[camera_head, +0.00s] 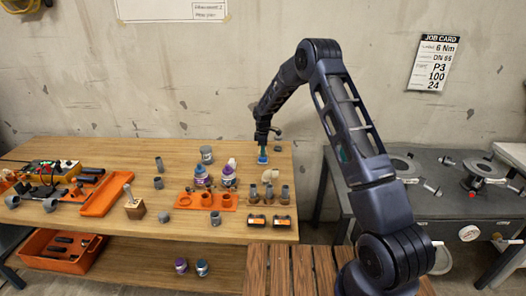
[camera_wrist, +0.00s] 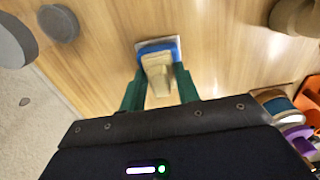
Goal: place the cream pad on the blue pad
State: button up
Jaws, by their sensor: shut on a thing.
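My gripper (camera_wrist: 158,88) has green fingers and is shut on the cream pad (camera_wrist: 157,68), which sits between the fingertips in the wrist view. The blue pad (camera_wrist: 160,46) shows just beyond and around the cream pad's far end, above a pale grey edge on the wooden table. The two overlap in the picture; I cannot tell whether they touch. In the head view my gripper (camera_head: 262,151) points down over the blue pad (camera_head: 262,160) near the table's back right. The cream pad cannot be made out there.
Grey round parts (camera_wrist: 58,23) lie at the wrist view's upper left. Table around the blue pad is mostly bare.

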jog(key=shift+f, duration=0.15)
jog(key=o, duration=0.9)
jog(key=shift+o, duration=0.2)
